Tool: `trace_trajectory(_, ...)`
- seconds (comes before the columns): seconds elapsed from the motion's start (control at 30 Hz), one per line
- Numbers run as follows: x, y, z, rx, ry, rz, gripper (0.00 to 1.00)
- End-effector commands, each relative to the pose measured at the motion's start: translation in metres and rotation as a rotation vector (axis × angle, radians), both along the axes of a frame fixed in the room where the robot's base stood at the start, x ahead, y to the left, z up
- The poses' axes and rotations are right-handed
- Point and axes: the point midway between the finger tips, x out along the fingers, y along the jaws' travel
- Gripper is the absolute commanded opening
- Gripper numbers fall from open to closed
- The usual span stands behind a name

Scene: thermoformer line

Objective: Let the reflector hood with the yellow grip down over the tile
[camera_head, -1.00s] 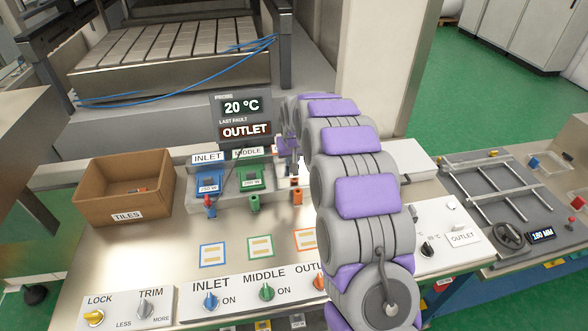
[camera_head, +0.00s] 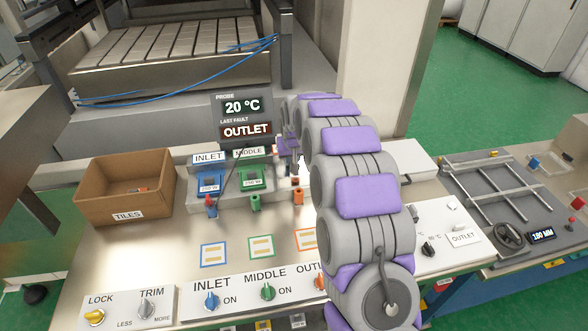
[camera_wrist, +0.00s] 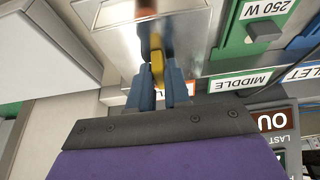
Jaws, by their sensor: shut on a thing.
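In the wrist view, my gripper (camera_wrist: 162,92) has its blue fingers shut on the yellow grip (camera_wrist: 157,68). Bright, silvery metal of the reflector hood (camera_wrist: 190,28) shows beyond the grip. An orange part lies just past the fingertips. I cannot tell whether the hood touches what is under it. In the head view, my arm hides most of the gripper, the hood and the outlet place. The green-framed middle tile (camera_head: 251,180) and the blue-framed inlet tile (camera_head: 209,185) are uncovered, left of my arm. The tile under the hood is not visible.
An orange plug (camera_head: 298,197) stands in front of the outlet place. The probe display (camera_head: 243,118) reads 20 °C, last fault OUTLET, close behind. A cardboard TILES box (camera_head: 126,190) stands at left. Knob panels line the front edge. A dark cable hangs near the display.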

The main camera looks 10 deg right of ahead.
Motion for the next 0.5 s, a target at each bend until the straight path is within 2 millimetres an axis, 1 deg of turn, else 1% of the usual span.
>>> trace_trajectory(0.17, 0.0, 0.0, 0.001, 0.0, 0.0, 0.0, 0.0)
trace_trajectory(0.5, 0.0, 0.0, 0.014, 0.0, -0.002, 0.0, 0.0)
